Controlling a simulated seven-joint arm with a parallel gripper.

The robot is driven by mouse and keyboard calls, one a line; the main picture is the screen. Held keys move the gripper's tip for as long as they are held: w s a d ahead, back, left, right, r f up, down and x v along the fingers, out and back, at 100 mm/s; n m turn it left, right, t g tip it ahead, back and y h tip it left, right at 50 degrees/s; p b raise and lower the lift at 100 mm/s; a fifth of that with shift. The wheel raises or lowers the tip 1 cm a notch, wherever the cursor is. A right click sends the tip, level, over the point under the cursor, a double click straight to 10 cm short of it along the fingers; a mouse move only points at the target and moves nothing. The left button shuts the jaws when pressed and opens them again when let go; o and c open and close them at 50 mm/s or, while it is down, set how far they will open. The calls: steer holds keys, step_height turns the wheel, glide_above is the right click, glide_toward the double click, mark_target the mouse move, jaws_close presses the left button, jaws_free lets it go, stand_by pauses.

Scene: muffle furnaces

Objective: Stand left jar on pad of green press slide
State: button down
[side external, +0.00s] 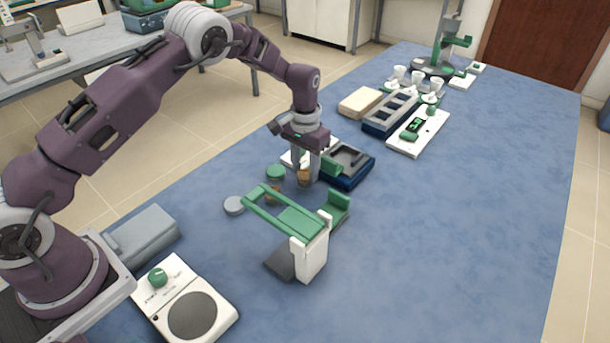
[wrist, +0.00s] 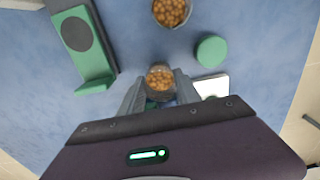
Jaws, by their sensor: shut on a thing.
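My gripper (side external: 308,180) is shut on a small clear jar of orange-brown balls (side external: 303,176). In the wrist view the jar (wrist: 160,78) sits between the fingertips, open at the top. I cannot tell whether its base touches the table. A second jar of similar balls (wrist: 171,12) stands apart from it; it shows partly behind the press in the side view (side external: 272,195). The green press (side external: 300,222) with a white upright stands in front of my gripper. In the wrist view a green slide (wrist: 96,72) carries a dark round pad (wrist: 76,34), with nothing on it.
A green round lid (side external: 275,171) and a grey disc (side external: 234,206) lie near the jars. A blue-edged tray (side external: 346,166) is close behind my gripper. A white device with a round plate (side external: 193,314) is at front left. The blue table is clear on the right.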

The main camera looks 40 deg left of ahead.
step_height(320, 180, up, 8)
steer(key=s+d+f, duration=0.1)
steer(key=s+d, duration=0.8)
steer(key=d, duration=0.2)
steer(key=shift+f, duration=2.55)
steer(key=shift+f, duration=0.15)
steer(key=shift+f, duration=0.3)
steer(key=shift+c, duration=1.9)
jaws_free()
step_height(320, 180, up, 8)
